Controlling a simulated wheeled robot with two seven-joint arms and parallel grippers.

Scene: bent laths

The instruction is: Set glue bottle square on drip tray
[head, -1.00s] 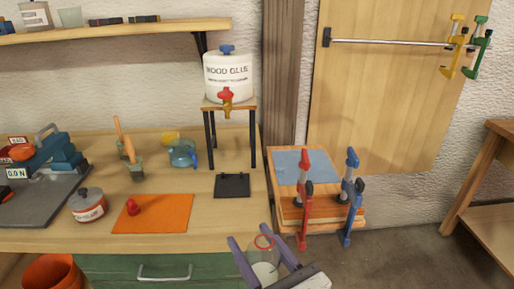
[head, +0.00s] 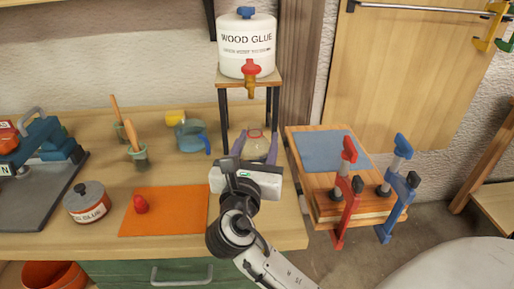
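The glue bottle (head: 256,143), clear with a red ring at its top, stands between the purple fingers of my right gripper (head: 255,149). The gripper is shut on it and reaches in from the lower right. The bottle is in front of the dispenser stand, below the red and brown tap. The black drip tray is hidden now behind the gripper and wrist. I cannot tell whether the bottle touches it or is held above it. My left gripper is not in view.
The white wood glue dispenser (head: 247,52) sits on a stand (head: 230,78) with dark legs. A blue jug (head: 191,137) and brush pots are left of it. Red and blue clamps (head: 343,195) stand at right.

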